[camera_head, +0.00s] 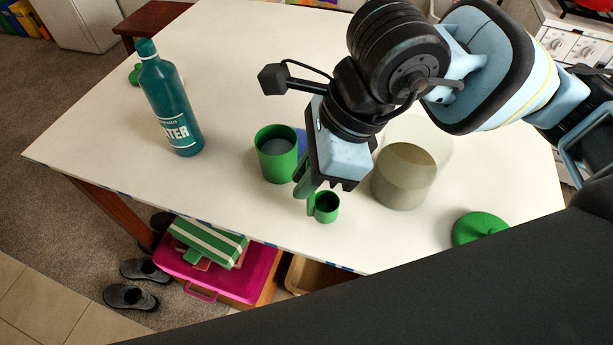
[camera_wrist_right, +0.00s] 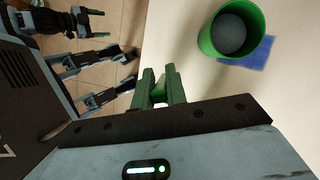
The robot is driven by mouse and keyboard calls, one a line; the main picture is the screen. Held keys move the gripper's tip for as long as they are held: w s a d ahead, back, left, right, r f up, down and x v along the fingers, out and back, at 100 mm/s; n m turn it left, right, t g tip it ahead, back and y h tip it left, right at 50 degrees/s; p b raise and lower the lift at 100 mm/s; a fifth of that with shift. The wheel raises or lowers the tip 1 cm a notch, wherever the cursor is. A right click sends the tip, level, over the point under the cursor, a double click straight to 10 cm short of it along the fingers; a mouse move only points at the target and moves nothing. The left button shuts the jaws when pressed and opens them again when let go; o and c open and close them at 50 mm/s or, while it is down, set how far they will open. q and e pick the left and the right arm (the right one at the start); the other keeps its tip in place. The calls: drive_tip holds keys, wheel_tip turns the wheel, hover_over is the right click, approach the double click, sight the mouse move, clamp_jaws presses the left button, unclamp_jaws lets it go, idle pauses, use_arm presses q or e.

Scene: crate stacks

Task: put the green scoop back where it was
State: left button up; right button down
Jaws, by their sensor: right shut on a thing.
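The green scoop (camera_head: 326,208) shows as a small green cup with a dark inside, at the front of the white table. My right gripper (camera_head: 308,197) is shut on it, with the jaws at the scoop's left side. I cannot tell whether the scoop touches the table. In the right wrist view, a part of the scoop (camera_wrist_right: 158,92) shows between the green fingers, and its cup is mostly hidden. My left gripper (camera_wrist_right: 96,23) shows small at the top left of the right wrist view, its two fingers apart and empty; it is outside the head view.
A green cup (camera_head: 265,160) stands on or beside a blue mat (camera_wrist_right: 250,54), left of the right gripper. A clear jar with beige contents (camera_head: 400,178) stands right; a green lid (camera_head: 466,233) lies near the edge. A teal bottle (camera_head: 172,105) stands left. A pink crate (camera_head: 235,285) is below.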

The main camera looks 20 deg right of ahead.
drive_tip(key=shift+f, duration=0.75)
drive_tip(key=shift+f, duration=0.1)
drive_tip(key=shift+f, duration=0.15)
drive_tip(key=c, duration=1.4)
unclamp_jaws()
drive_tip(key=shift+r, duration=0.2)
drive_tip(key=w+v, duration=0.1)
drive_tip(key=v, duration=1.1)
drive_tip(key=shift+s, duration=0.45)
drive_tip(key=shift+a+r, duration=0.1)
